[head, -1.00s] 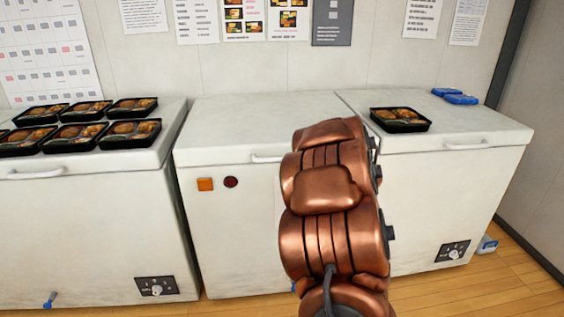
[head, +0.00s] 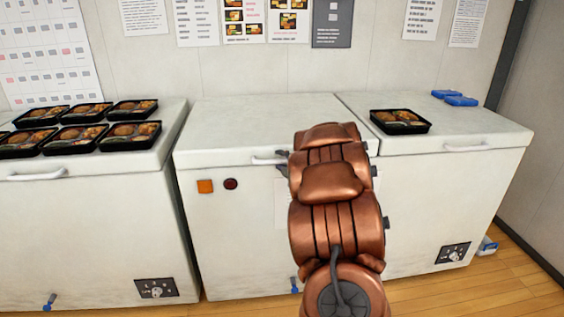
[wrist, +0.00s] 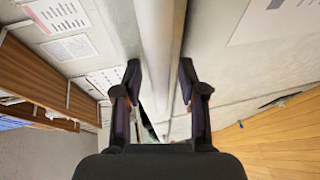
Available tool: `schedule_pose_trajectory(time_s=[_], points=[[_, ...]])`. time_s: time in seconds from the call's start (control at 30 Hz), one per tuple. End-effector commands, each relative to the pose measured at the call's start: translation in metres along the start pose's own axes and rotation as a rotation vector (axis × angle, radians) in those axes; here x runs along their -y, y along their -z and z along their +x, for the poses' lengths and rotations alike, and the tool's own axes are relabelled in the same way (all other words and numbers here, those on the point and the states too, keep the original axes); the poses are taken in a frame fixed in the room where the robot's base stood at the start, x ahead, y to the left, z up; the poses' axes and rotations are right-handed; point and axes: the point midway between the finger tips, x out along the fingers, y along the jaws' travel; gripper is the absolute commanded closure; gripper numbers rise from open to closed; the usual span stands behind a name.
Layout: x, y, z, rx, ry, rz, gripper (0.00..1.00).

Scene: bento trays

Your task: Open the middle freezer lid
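The middle freezer's white lid (head: 240,122) is shut. Its pale handle (head: 266,161) shows on the front edge, partly hidden by my copper arm. My gripper (head: 282,163) is mostly hidden behind the arm, with dark finger parts showing at the handle. In the wrist view, my gripper (wrist: 160,75) has its two dark fingers spread apart. A long pale bar (wrist: 160,35), which looks like the handle, runs between them. The right finger is close to the bar; I cannot tell if it touches.
Several bento trays (head: 130,134) sit on the left freezer's lid. One bento tray (head: 400,121) and blue items (head: 461,100) sit on the right freezer's lid. The middle lid's top is bare. Wooden floor (head: 490,280) shows at the lower right.

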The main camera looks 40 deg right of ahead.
Motion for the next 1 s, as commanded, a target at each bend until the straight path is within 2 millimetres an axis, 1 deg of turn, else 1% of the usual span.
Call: schedule_pose_trajectory(time_s=[0.03,0.3,0.37,0.83,1.0], points=[[0.0001,0.0000,-0.0001,0.000,0.000,0.000,0.67],[0.0001,-0.0001,-0.0001,0.000,0.000,0.000,0.95],[0.0002,-0.0001,-0.0002,0.000,0.000,0.000,1.00],[0.0002,0.0000,-0.0002,0.000,0.000,0.000,1.00],[-0.0047,0.0014,-0.0009,-0.002,0.005,0.002,1.00]])
